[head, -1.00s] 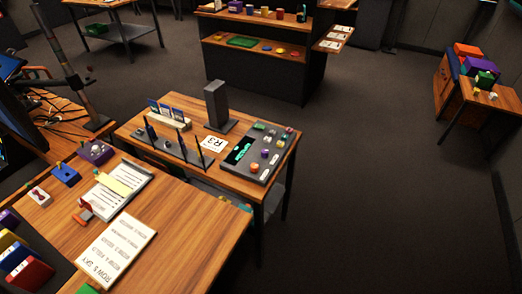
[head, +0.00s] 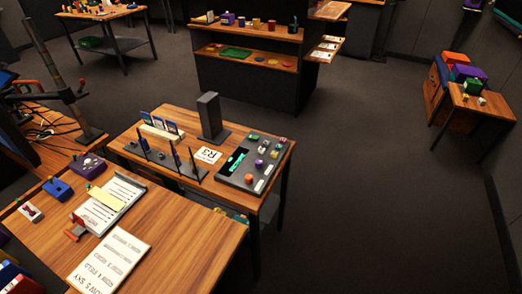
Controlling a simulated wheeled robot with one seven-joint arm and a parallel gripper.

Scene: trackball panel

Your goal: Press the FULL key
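The grey trackball panel (head: 235,179) lies on a small wooden table (head: 193,118) in the middle of the head view. It has a black display (head: 237,160) with teal marks on its left side. Several small keys and knobs sit on it, among them an orange one (head: 249,178) near its front and a purple one (head: 262,149). Their lettering is too small to read, so I cannot tell which key is FULL. My gripper is not in view.
A dark grey post (head: 209,115) stands behind the panel. Thin upright rods and a white R3 card (head: 208,155) are to its left. A nearer wooden desk (head: 180,240) holds papers and a clipboard. Open floor (head: 370,190) lies to the right.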

